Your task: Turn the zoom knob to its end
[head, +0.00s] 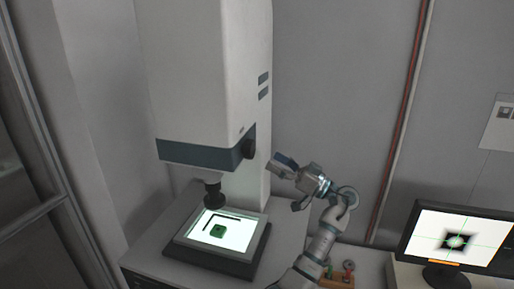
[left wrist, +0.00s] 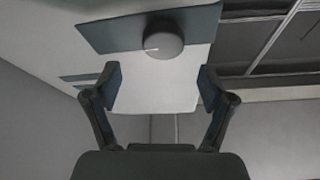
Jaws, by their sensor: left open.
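The zoom knob (head: 249,149) is a dark round knob on the right side of the microscope's blue-grey band. In the left wrist view the knob (left wrist: 165,41) faces me, with a short white mark pointing left. My left gripper (head: 287,181) is to the right of the knob and apart from it, with open, empty jaws. In the left wrist view the fingertips of my left gripper (left wrist: 160,88) are spread wide, and the knob shows above the gap between them. My right gripper is not in view.
The microscope (head: 205,70) stands over a lit stage (head: 240,238) holding a green part (head: 218,231). A monitor (head: 407,246) at right shows a blurred dark square with green crosshairs. A small box with red and green buttons (head: 348,267) sits near my arm.

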